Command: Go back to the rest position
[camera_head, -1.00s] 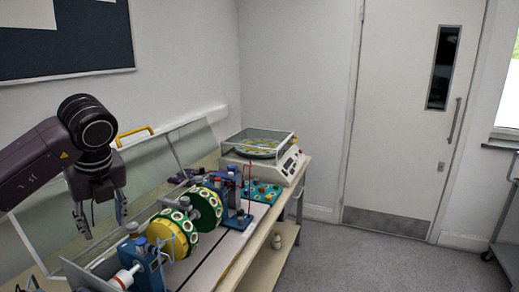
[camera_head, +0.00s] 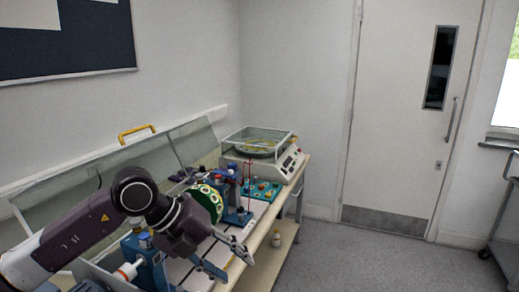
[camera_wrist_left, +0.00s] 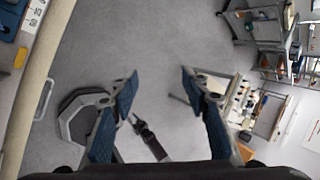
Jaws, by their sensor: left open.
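My left gripper (camera_head: 238,270) is open and empty, low over the front edge of the workbench (camera_head: 262,240) in the head view. Its fingers point right and down. In the left wrist view its two blue-padded fingers (camera_wrist_left: 160,82) stand apart with grey floor between them. The vibration rig has a green disc with pale round spots (camera_head: 208,200) and blue mounts (camera_head: 148,262) on the bench. My left arm covers the yellow-faced disc and part of the rig. My right gripper does not show clearly in any view.
A clear-lidded machine (camera_head: 262,155) stands at the bench's far end, beside a teal board (camera_head: 262,190). A clear raised cover (camera_head: 120,172) with a yellow handle (camera_head: 137,132) runs along the wall. The floor (camera_head: 345,258) right of the bench is clear; a trolley (camera_head: 505,225) stands far right.

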